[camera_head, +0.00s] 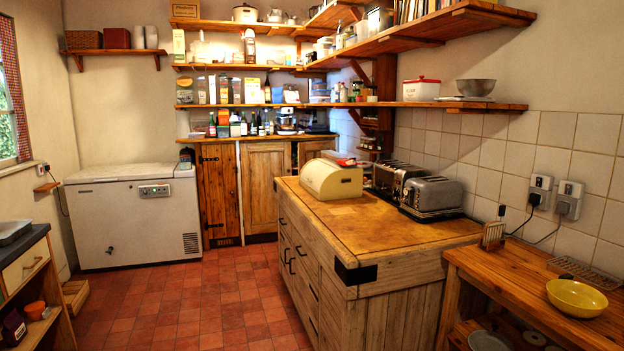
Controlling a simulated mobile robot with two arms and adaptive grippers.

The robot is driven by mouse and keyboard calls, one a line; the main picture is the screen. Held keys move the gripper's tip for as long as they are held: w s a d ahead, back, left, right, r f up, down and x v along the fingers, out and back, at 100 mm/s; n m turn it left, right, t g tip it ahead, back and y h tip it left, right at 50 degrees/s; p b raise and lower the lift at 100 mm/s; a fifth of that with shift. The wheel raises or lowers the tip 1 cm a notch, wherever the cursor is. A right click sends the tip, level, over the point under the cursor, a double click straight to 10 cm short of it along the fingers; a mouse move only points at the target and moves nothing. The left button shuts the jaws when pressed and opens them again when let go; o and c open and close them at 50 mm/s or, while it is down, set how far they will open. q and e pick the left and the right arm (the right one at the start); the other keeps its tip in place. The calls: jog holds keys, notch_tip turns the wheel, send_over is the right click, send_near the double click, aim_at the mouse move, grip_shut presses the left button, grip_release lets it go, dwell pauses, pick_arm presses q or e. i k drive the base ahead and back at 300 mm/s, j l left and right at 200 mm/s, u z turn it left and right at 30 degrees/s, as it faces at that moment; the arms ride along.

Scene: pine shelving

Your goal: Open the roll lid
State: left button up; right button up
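A cream bread bin with a rounded roll lid (338,183) stands on the wooden worktop of the kitchen island. Its lid looks closed, and its front faces toward the left and the viewer. A small red and white item (346,162) lies on top of it. Neither of my grippers shows in the head view, and nothing touches the bin's visible sides.
Two toasters (432,194) stand right of the bin, close to the tiled wall. The worktop (355,222) in front of the bin is bare. A lower wooden table with a yellow bowl (577,297) is at the right. A white chest freezer (132,218) stands at the back left. The red tiled floor (205,300) left of the island is clear.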

aim_at(313, 174)
jog(key=i+j+u, duration=0.3)
jog(key=i, duration=0.3)
jog(key=i+u, duration=0.35)
jog(key=i, duration=2.6)
jog(key=j+u, duration=0.05)
jog(key=j, duration=0.05)
